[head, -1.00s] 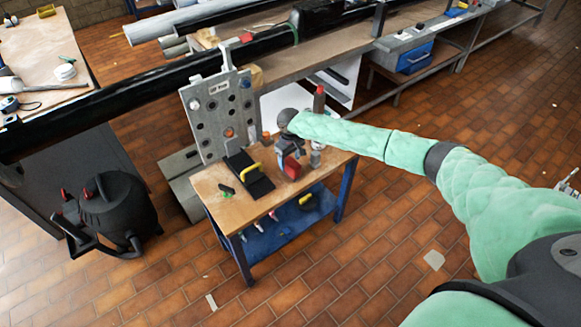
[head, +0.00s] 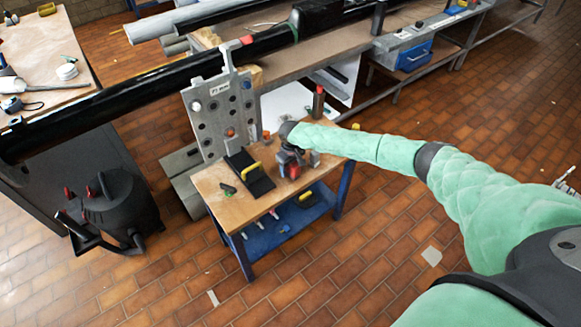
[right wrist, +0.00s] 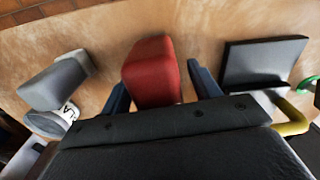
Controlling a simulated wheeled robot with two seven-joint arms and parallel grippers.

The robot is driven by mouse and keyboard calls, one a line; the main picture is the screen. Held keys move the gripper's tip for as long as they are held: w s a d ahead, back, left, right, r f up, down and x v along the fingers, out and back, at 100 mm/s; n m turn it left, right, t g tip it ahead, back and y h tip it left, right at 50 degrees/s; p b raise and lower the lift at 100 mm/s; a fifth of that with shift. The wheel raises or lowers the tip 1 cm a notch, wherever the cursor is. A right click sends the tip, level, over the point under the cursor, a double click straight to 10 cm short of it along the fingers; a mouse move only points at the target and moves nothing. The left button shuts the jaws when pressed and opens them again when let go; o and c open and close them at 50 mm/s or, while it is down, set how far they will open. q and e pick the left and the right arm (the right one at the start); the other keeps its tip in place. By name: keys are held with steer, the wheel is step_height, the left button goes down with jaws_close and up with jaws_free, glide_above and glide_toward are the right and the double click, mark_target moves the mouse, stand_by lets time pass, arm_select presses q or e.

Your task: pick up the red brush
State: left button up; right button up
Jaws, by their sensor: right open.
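The red brush (right wrist: 152,72) shows as a red block on the wooden top of the small table in the right wrist view. In the head view its red part (head: 294,172) shows just below my right gripper (head: 289,158), which covers much of it. In the right wrist view my right gripper (right wrist: 160,88) is open, with one dark blue finger on each side of the red block. Gaps show between the block and the fingers, and the near end of the block is hidden behind the gripper body. My left gripper is not in view.
A black block with a yellow handle (head: 249,172) lies left of the brush on the small table (head: 215,188). A grey block (right wrist: 52,86) stands close on the other side. An upright plate with holes (head: 218,112) rises behind.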

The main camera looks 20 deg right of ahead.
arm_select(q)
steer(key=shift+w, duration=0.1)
arm_select(e)
steer(key=shift+f, duration=0.25)
stand_by(0.3)
steer(key=c, duration=1.1)
steer(key=shift+c, duration=0.2)
steer(key=shift+r, duration=0.2)
